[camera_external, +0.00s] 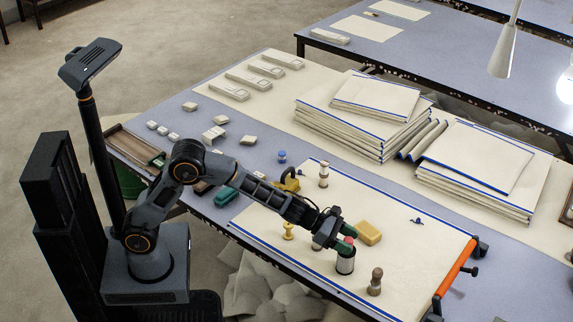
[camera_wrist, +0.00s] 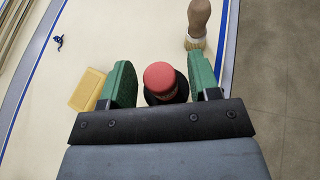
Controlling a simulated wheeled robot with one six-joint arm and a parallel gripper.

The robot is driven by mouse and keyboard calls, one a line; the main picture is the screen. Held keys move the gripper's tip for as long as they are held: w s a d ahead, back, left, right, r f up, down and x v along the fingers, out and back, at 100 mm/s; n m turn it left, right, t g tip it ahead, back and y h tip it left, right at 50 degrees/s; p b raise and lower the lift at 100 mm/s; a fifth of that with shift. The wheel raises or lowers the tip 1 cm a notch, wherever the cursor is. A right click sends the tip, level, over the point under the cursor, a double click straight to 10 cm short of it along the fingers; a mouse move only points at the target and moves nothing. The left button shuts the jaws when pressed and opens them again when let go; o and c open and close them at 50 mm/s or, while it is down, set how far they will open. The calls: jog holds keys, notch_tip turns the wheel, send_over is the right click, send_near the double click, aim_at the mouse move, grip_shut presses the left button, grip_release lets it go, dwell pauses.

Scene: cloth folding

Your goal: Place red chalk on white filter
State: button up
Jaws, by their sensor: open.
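In the wrist view the chalk's round red top (camera_wrist: 160,76) sits over a black rim (camera_wrist: 165,98); the white body is hidden there. My gripper (camera_external: 344,236) has green fingers and is open. In the wrist view my gripper (camera_wrist: 162,78) has one finger on each side of the chalk, with visible gaps. The chalk's lower part is hard to see.
A yellow block (camera_external: 368,233) lies close behind the gripper. A yellow knobbed piece (camera_external: 288,231) and a pale peg (camera_external: 323,175) stand on the cloth board. An orange-handled bar (camera_external: 455,267) edges the board's right end.

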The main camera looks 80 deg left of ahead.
jog(key=shift+r, duration=0.1)
jog(key=shift+r+p, duration=0.2)
jog(key=shift+p, duration=0.1)
jog(key=v, duration=1.1)
jog(key=s+d+m+g, duration=0.3)
jog(key=s+m+g, duration=0.4)
jog(key=s+m, duration=1.1)
jog(key=s+a+f+m+g+y, duration=0.2)
jog(key=s+a+m+y, duration=0.4)
jog(key=m, duration=0.6)
jog(key=s+a, duration=0.2)
jog(key=s, duration=0.1)
jog(key=shift+a+f+m, duration=0.2)
jog(key=shift+a+m, duration=0.15)
jog(key=shift+m, duration=0.05)
jog(key=shift+s, duration=0.15)
